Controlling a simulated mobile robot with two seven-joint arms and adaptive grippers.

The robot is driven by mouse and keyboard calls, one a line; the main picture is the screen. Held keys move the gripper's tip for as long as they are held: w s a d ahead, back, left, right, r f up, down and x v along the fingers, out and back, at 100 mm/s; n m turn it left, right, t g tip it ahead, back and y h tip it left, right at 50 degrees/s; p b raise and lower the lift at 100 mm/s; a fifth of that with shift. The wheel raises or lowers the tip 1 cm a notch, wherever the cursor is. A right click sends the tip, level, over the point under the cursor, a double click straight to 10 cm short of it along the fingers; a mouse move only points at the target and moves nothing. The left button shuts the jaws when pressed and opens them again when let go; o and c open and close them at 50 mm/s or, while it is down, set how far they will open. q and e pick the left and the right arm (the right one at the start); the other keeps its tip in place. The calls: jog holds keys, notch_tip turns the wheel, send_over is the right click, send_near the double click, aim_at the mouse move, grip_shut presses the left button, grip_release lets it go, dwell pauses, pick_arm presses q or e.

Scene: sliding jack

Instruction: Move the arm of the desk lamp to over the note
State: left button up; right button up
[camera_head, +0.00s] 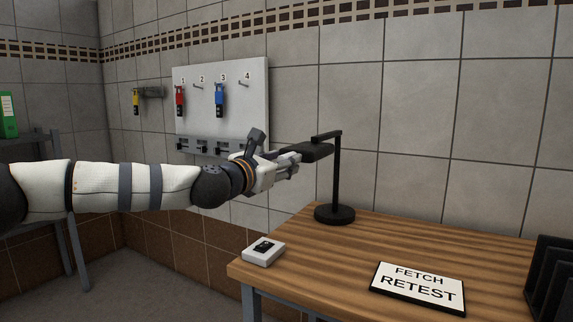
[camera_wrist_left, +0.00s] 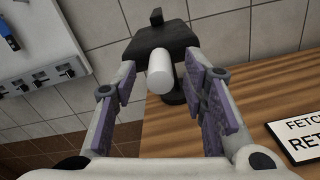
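The black desk lamp stands on the wooden desk, with its round base (camera_head: 334,214), upright post and short arm (camera_head: 327,135). Its flat dark head (camera_head: 316,151) points left, away from the note. The note, a white sign reading "FETCH RETEST" (camera_head: 417,287), lies at the desk's front; part of it shows in the left wrist view (camera_wrist_left: 298,138). My left gripper (camera_head: 291,160) is at the lamp head. In the left wrist view its purple-padded fingers (camera_wrist_left: 160,70) are apart, with a white cylinder (camera_wrist_left: 159,74) at the lamp head between them and gaps on both sides. My right gripper is not in view.
A small white box with a black top (camera_head: 263,252) sits on the desk's left corner. A black rack (camera_head: 550,280) stands at the right. A white key board (camera_head: 222,100) hangs on the tiled wall behind my left arm. The desk between lamp and note is clear.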

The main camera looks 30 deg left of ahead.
pick_arm(q)
jog(key=shift+w, duration=1)
grip_shut()
